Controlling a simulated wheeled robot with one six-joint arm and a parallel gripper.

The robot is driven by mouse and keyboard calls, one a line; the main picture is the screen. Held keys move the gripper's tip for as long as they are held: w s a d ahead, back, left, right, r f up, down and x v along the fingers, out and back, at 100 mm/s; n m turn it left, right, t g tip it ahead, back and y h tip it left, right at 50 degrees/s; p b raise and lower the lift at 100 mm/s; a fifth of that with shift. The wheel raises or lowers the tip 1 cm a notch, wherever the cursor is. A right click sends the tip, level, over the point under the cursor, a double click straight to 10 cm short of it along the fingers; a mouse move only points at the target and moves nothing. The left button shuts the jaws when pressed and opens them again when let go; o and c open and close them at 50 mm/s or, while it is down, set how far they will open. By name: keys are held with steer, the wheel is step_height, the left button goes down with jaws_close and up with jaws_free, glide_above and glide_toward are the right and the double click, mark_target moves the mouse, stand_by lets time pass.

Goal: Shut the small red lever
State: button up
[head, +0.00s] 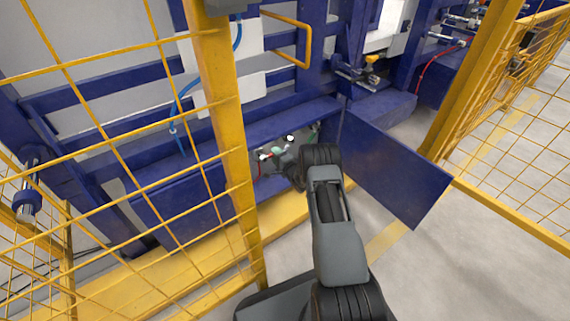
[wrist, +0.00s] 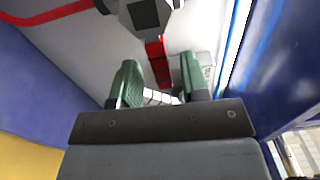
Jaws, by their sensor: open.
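The small red lever (wrist: 158,62) shows in the wrist view, below a grey fitting (wrist: 143,14) with a dark square face. My gripper (wrist: 160,78) is open, with one green fingertip on each side of the lever's lower end in the picture. I cannot tell whether either fingertip touches the lever or how far off it is in depth. In the head view my gripper (head: 270,152) is inside the low opening of the blue machine, and the lever cannot be made out there.
A blue door panel (head: 395,168) stands open right of my arm. A yellow fence post (head: 222,130) and mesh stand at left. In the wrist view, a red hose (wrist: 50,14) runs at upper left and a blue wall (wrist: 275,65) is close at right.

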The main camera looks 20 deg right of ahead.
steer(key=p+v, duration=0.4)
steer(key=v, duration=0.8)
steer(key=shift+s, duration=0.3)
steer(key=shift+r, duration=0.1)
steer(key=w+r+n+g+h+p, duration=0.2)
steer(key=r+p, duration=0.4)
steer(key=r, duration=0.5)
steer(key=w+r+n+g+h+p, duration=0.15)
steer(key=r+p, duration=0.35)
steer(key=r, duration=0.6)
steer(key=s+a+r+n+g+h+p, duration=0.15)
steer(key=r+p, duration=0.25)
steer(key=r, duration=0.5)
steer(key=s+a+r+n+g+p, duration=0.15)
steer(key=r+p, duration=0.25)
steer(key=r, duration=0.4)
steer(key=s+a+r+n+g+p, duration=0.2)
steer(key=s+r+p, duration=0.3)
steer(key=s+r, duration=0.4)
steer(key=s+a+r+n+g+p, duration=0.3)
steer(key=s+a+r+n+p, duration=0.1)
steer(key=s+r, duration=0.5)
steer(key=s+a+r+n+g+y+p, duration=0.1)
steer(key=s+a+r+n+g+p, duration=0.1)
steer(key=s+a+r+p, duration=0.3)
steer(key=s+r+n+p, duration=0.1)
steer(key=s+r+p, duration=0.2)
steer(key=s+r, duration=0.1)
steer(key=shift+s, duration=0.6)
steer(key=shift+g, duration=0.25)
